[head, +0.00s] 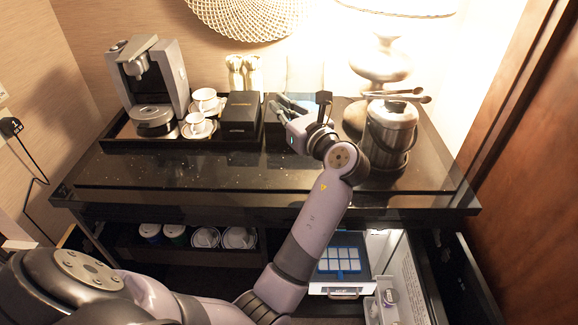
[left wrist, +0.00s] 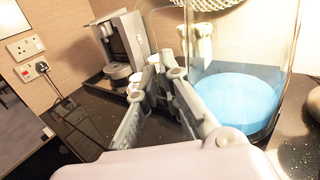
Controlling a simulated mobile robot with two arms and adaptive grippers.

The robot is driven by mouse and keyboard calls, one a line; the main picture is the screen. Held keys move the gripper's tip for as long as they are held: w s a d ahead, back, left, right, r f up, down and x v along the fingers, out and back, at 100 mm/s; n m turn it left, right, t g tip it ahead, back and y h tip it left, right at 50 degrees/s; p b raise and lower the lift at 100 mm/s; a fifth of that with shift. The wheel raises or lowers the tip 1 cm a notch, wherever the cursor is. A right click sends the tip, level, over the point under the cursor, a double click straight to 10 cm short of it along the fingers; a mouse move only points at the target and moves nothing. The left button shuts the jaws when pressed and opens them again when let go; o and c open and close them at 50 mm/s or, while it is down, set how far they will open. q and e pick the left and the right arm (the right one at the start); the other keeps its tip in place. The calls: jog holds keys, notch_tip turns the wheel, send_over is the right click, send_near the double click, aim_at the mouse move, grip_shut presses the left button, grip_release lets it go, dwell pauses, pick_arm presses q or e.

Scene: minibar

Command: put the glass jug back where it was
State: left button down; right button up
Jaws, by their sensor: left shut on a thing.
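The glass jug (left wrist: 240,100) shows large in the left wrist view, clear-walled with a blue area low inside it. In the head view it is only a faint clear shape (head: 306,72) against the bright wall, behind my left gripper. My left gripper (head: 283,104) is over the back of the dark counter, right of the black box. In the left wrist view its fingers (left wrist: 168,76) are beside the jug's left side, shut on the jug; the exact grip point is unclear. I cannot tell whether the jug's base touches the counter. My right gripper is not in view.
A tray (head: 180,144) at left holds a coffee machine (head: 150,80), white cups (head: 205,100) and a black box (head: 240,115). An ice bucket (head: 390,130) with tongs and a lamp (head: 380,60) stand right. The counter's front strip (head: 190,175) is clear.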

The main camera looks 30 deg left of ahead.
pick_arm(q)
notch_tip(320, 180, down, 16)
jog(key=shift+f, duration=0.15)
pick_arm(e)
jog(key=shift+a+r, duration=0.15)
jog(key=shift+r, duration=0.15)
pick_arm(q)
jog(key=shift+f, duration=0.1)
jog(key=c, duration=2.2)
grip_release()
jog(key=shift+f, duration=0.2)
jog(key=shift+c, duration=0.2)
jog(key=o, duration=0.5)
jog(key=shift+c, duration=0.2)
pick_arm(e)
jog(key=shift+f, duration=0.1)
pick_arm(q)
jog(key=shift+r, duration=0.1)
jog(key=shift+p, duration=0.3)
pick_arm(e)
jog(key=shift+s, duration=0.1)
